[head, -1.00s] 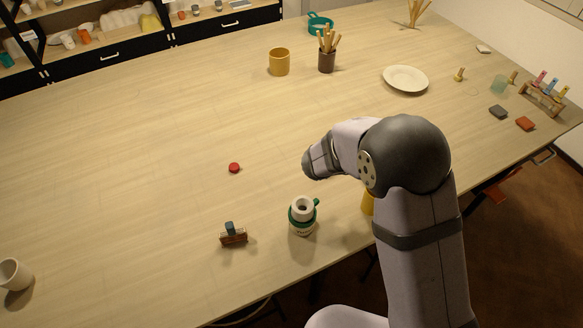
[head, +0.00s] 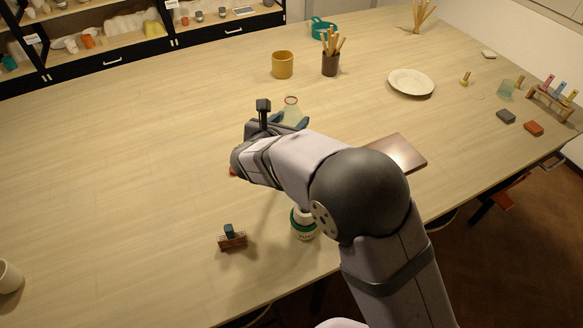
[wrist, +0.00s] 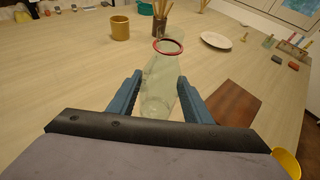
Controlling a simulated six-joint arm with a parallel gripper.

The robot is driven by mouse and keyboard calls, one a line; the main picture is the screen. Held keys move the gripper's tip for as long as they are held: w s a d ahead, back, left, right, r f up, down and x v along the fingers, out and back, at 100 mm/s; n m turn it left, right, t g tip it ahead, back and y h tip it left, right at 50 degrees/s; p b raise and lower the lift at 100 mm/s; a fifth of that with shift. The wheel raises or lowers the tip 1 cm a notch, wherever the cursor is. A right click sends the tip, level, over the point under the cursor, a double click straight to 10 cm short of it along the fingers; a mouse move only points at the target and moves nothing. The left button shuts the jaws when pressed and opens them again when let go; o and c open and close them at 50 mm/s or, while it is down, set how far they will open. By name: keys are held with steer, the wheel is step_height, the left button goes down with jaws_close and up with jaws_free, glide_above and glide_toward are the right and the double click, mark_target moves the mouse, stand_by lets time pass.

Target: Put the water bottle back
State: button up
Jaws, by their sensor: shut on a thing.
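The water bottle is a clear, pale green bottle (head: 292,112) with a red-brown ring at its mouth. In the wrist view the bottle (wrist: 160,83) stands roughly upright between the two blue fingers of my gripper (wrist: 160,98), which are shut on it. In the head view my gripper (head: 288,120) is partly hidden behind my wrist, with the bottle's neck showing above it. I cannot tell whether the bottle's base touches the table. A dark brown board (head: 404,153) lies to the right of the bottle; it also shows in the wrist view (wrist: 232,103).
A mustard cup (head: 282,65), a brown tool pot (head: 330,64) and a white plate (head: 411,83) stand farther back. A green-and-white jar (head: 303,231) and a small stamp-like block (head: 232,238) are near the front edge. A yellow vessel (wrist: 286,163) is at the wrist view's lower right. The left table is largely clear.

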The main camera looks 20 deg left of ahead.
steer(key=shift+d+f+p, duration=0.1)
steer(key=shift+f+p, duration=1.5)
steer(key=shift+f, duration=3.4)
steer(key=shift+f, duration=0.15)
steer(key=o, duration=1.2)
steer(key=shift+r, duration=0.25)
steer(key=shift+s, duration=0.35)
steer(key=b+v, duration=0.3)
steer(key=v, duration=0.8)
steer(key=shift+b, duration=0.4)
steer(key=shift+s+r, duration=0.1)
